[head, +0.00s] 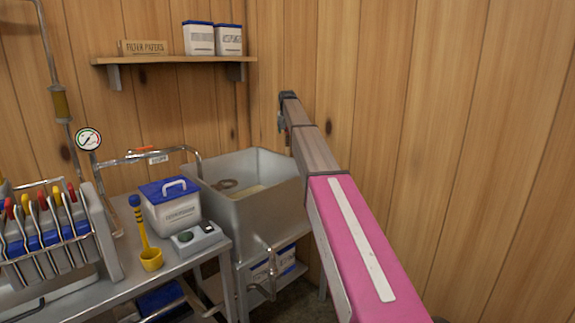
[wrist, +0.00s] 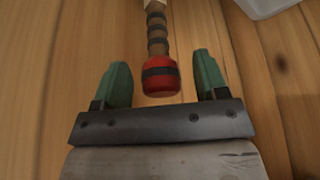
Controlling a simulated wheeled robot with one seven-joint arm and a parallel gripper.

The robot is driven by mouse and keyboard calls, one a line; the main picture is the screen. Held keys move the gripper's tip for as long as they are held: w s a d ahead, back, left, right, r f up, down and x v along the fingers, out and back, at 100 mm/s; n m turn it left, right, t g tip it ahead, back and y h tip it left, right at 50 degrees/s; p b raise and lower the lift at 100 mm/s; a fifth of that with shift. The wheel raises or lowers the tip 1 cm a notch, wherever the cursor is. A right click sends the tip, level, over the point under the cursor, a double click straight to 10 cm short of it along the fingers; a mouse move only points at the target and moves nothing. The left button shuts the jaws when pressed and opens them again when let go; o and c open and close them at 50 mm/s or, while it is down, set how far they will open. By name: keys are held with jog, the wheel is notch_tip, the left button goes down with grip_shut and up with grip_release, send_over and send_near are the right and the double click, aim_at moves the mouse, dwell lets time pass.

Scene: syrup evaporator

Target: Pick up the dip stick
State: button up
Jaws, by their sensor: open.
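The dip stick (wrist: 160,75) shows in the wrist view as a banded brown stick with a rounded red end and a black ring. Its red end appears in the gap between the two green fingertips of my gripper (wrist: 163,80), with space on both sides. The gripper is open and holds nothing. How deep the stick sits between the fingers I cannot tell. In the head view my gripper (head: 282,120) is small, at the far end of my arm near the wood wall. I cannot make out the dip stick there.
A metal basin (head: 270,199) stands below and left of my gripper. A steel table (head: 205,258) holds a lidded white tub (head: 172,212), a small grey device (head: 196,237), a yellow ladle (head: 150,258) and a tool rack (head: 45,240). A shelf (head: 172,60) hangs on the wall.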

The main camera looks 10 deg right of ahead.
jog(key=shift+x, duration=1.25)
jog(key=shift+c, duration=0.4)
jog(key=shift+s, duration=0.1)
grip_shut()
jog(key=shift+r, duration=0.15)
notch_tip(320, 180, up, 28)
